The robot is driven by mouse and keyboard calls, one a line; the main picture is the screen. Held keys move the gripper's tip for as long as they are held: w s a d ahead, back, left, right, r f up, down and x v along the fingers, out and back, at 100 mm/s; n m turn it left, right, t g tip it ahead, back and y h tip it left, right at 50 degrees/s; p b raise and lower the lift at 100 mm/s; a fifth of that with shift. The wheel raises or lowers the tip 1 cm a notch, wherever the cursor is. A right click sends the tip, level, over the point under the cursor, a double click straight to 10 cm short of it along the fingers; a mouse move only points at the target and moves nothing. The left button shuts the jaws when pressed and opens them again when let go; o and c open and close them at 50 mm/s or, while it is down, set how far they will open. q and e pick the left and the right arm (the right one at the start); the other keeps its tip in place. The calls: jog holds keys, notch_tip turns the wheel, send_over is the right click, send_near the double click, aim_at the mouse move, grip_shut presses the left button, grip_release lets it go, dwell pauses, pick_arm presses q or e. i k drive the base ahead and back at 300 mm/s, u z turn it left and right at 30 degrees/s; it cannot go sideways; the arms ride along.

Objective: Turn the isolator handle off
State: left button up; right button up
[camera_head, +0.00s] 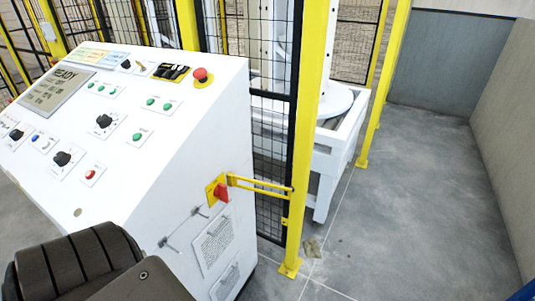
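The isolator handle (221,192) is a red knob on a yellow plate (211,190). It sits on the side face of the white control console (190,150), near the edge by the fence. The exact angle of the handle is hard to read at this size. No gripper fingers show in this view. A dark, ribbed part of my own arm fills the bottom left corner, well apart from the handle.
A yellow bracket (260,186) runs from beside the handle to the yellow fence post (308,150). A red emergency button (201,76) tops the console. Two small latches (185,227) sit below the handle. Grey floor (420,200) is open at the right.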

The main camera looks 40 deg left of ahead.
aim_at(221, 189)
jog(key=i, duration=3.3)
jog(key=u, duration=3.35)
